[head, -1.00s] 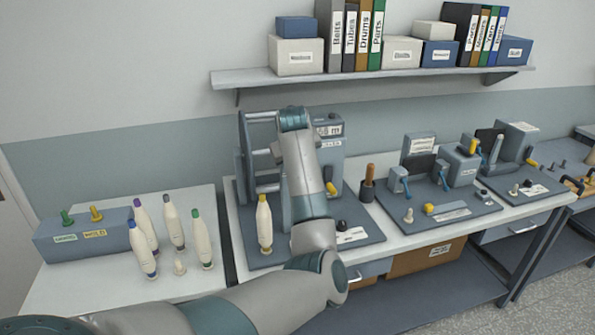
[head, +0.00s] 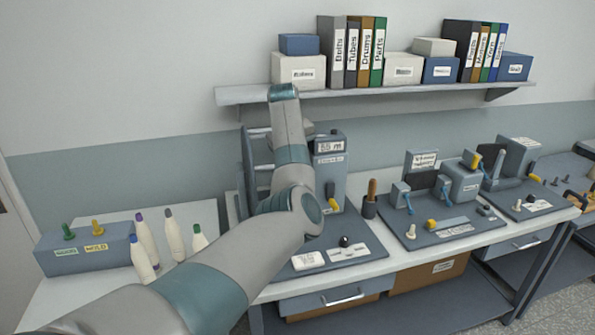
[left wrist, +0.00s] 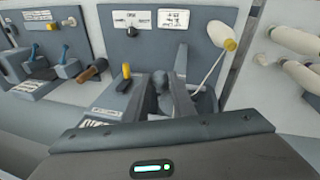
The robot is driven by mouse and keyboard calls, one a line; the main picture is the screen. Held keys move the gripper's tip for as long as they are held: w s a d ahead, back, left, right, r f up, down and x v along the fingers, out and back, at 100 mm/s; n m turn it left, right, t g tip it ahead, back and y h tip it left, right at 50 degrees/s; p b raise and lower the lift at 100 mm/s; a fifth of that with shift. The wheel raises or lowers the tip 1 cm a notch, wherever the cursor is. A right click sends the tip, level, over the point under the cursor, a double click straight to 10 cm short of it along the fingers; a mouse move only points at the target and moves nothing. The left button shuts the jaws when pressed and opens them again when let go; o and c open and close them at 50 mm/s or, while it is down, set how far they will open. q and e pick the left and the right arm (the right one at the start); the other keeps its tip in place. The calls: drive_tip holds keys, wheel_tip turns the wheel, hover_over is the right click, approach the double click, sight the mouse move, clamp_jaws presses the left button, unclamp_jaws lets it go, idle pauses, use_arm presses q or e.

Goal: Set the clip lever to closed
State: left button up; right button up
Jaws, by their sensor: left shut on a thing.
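My left gripper (left wrist: 163,98) is shut on a dark grey part (left wrist: 162,82) of the winding station in the left wrist view. Its shape is mostly covered by the fingers, so I cannot tell for certain that it is the clip lever. A yellow-handled lever (left wrist: 126,73) stands beside the fingers; it also shows in the head view (head: 333,205). A pale bobbin with a yellow tip (left wrist: 221,35) stands on the other side, with a thin pale line from it toward the gripper. In the head view my left arm hides the gripper. My right gripper is out of view.
The winding station's base plate (head: 338,232) carries white cards and a black knob (head: 345,241). A counter box (head: 330,170) stands behind. Several bobbins (head: 175,235) stand at left by a blue-grey box (head: 88,252). A brown-handled tool stands in a dark holder (head: 370,207).

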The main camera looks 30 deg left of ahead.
use_arm(q)
drive_tip(key=shift+f, duration=0.1)
clamp_jaws()
drive_tip(key=o, duration=1)
unclamp_jaws()
drive_tip(key=shift+w, duration=0.1)
drive_tip(key=shift+b+v, duration=0.55)
drive_tip(key=shift+v, duration=0.25)
drive_tip(key=shift+b+v, duration=2)
drive_tip(key=shift+v, duration=5.85)
drive_tip(key=shift+w, duration=0.1)
